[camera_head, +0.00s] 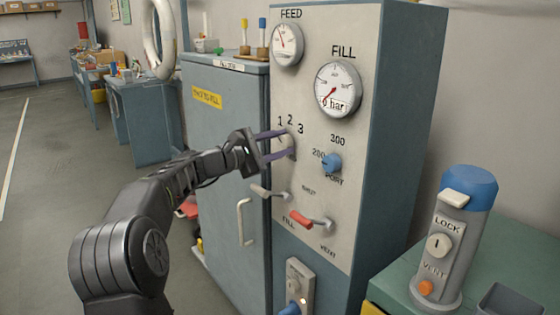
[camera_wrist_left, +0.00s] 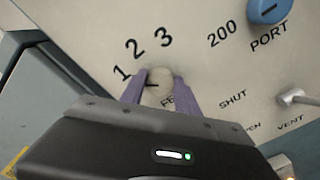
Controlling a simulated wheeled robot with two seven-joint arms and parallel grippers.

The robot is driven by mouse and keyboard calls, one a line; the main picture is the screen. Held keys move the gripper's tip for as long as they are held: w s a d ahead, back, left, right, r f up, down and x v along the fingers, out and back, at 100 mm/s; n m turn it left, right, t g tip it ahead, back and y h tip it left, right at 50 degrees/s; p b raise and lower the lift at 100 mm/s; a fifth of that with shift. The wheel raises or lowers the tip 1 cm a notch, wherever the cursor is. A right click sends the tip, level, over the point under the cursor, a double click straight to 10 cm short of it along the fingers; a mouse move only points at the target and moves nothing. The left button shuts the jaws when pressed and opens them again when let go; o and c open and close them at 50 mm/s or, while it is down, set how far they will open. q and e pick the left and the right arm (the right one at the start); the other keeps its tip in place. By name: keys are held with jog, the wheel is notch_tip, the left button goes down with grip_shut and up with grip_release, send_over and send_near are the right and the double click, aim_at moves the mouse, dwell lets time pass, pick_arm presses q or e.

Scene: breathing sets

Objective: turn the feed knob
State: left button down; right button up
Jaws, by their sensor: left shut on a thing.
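The feed knob (camera_head: 286,143) is a pale round knob on the light front panel, below the numbers 1, 2 and 3. My left gripper (camera_head: 281,145) reaches it from the left, with its two purple fingers on either side of the knob. In the left wrist view the fingers (camera_wrist_left: 160,92) are shut on the knob (camera_wrist_left: 159,88), and a dark mark shows on its face. The label under the knob is partly hidden by a finger. My right gripper is not in view.
A blue port knob (camera_head: 331,164) sits right of the feed knob. A grey lever (camera_head: 268,192) and a red-handled lever (camera_head: 308,219) stick out below. FEED (camera_head: 287,44) and FILL (camera_head: 338,88) gauges are above. A blue-topped cylinder (camera_head: 453,240) stands on the green bench.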

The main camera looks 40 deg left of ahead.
pick_arm(q)
jog(key=m+b, duration=0.2)
jog(key=b, duration=0.1)
jog(key=m+b, duration=0.6)
jog(key=shift+f, duration=0.35)
jog(key=m+b, duration=0.4)
jog(key=m, duration=0.1)
jog(key=shift+m, duration=0.4)
jog(key=m+b, duration=0.1)
jog(key=m, duration=0.1)
jog(key=shift+m, duration=0.3)
jog(key=shift+r+m+b, duration=0.1)
jog(key=shift+m+b, duration=0.6)
jog(key=shift+m, duration=0.5)
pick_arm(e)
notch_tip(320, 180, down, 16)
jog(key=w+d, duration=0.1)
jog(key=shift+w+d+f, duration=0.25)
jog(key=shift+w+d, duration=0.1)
pick_arm(q)
jog(key=c, duration=0.9)
grip_release()
jog(key=shift+s, duration=0.1)
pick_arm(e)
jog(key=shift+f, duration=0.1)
